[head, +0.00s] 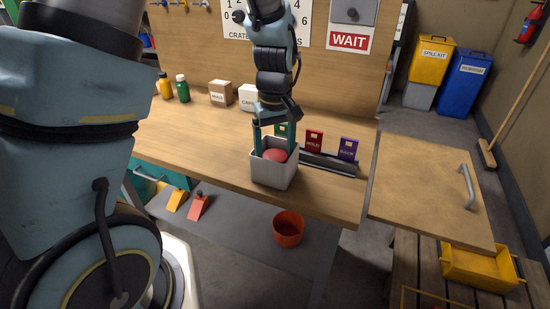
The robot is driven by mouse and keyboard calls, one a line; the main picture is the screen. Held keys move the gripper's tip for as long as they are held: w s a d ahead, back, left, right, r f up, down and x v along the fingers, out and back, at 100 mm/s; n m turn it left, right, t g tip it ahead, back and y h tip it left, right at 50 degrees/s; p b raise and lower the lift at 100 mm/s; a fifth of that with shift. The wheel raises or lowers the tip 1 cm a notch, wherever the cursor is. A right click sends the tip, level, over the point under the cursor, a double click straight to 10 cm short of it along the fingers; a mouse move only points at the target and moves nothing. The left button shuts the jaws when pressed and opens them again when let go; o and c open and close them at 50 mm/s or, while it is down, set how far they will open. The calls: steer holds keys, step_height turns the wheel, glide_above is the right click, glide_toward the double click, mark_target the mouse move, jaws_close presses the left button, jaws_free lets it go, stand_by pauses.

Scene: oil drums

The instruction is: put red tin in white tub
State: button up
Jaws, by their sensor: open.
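A round-topped red object, which looks like the red tin (275,155), is inside the white tub (272,177), a square pale container near the front edge of the wooden bench. Its lower part is hidden by the tub's wall. My gripper (274,148) points down over the tub with its two teal fingers apart. One finger is at each side of the red tin, at about the tub's rim. I cannot tell whether the fingers touch the tin or the tub.
A dark rack (330,163) with several upright labelled cards stands right of the tub. Boxes (221,93) and bottles (182,88) stand behind left. A red bucket (289,229) is on the floor below. The bench's left part is clear.

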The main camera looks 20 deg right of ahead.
mark_target(275, 155)
step_height(275, 155, up, 9)
steer(key=a+f+m+t, duration=0.1)
steer(key=a+f, duration=0.1)
steer(key=a, duration=2.4)
steer(key=shift+w+f+m+t, duration=0.25)
steer(key=shift+f+m+t, duration=0.05)
steer(key=shift+f, duration=0.05)
